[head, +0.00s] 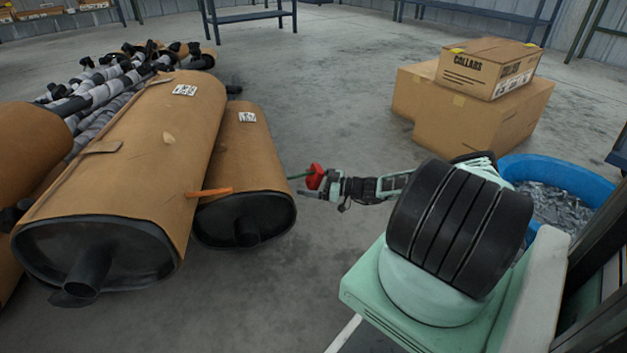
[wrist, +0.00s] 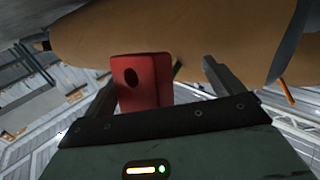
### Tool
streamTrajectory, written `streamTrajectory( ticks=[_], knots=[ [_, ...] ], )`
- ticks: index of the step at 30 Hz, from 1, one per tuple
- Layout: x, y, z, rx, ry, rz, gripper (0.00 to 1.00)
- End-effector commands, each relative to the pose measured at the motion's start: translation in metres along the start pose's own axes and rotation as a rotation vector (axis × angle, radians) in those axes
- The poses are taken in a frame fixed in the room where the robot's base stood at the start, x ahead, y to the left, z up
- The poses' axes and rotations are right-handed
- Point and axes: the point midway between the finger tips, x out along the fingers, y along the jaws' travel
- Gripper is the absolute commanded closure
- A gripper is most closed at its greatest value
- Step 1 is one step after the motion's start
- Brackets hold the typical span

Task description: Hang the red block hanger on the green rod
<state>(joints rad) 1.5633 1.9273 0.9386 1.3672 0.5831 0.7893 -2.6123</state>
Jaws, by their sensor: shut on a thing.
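The red block hanger (head: 316,176) is at the end of my gripper (head: 314,187), beside the smaller brown muffler's right side. In the wrist view the red block (wrist: 146,84) sits between the fingers, with a dark round hole in its face. My gripper is shut on it. The green rod (head: 299,176) juts from the smaller muffler toward the block and meets its left side in the head view. I cannot tell whether the rod is inside a hole. In the wrist view, a short dark piece beside the block may be the rod.
An orange rod (head: 209,192) sticks out between the large muffler (head: 150,140) and the small muffler (head: 246,160). Cardboard boxes (head: 470,105) and a blue tub (head: 565,172) stand at the right. Floor between the mufflers and boxes is clear.

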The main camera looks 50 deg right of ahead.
Motion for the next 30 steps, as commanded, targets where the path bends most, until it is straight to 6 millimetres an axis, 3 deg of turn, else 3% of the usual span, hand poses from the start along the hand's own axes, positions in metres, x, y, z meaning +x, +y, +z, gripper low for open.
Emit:
streamTrajectory(
  ticks=[6, 11, 24, 30],
  knots=[
    [0.002, -0.005, -0.001, 0.003, 0.004, -0.013, 0.16],
    [-0.017, -0.003, -0.004, 0.001, 0.002, -0.007, 0.16],
    [-0.119, -0.001, -0.005, 0.000, 0.000, 0.000, 0.16],
    [-0.154, -0.001, -0.002, 0.001, 0.000, 0.000, 0.16]
  ],
)
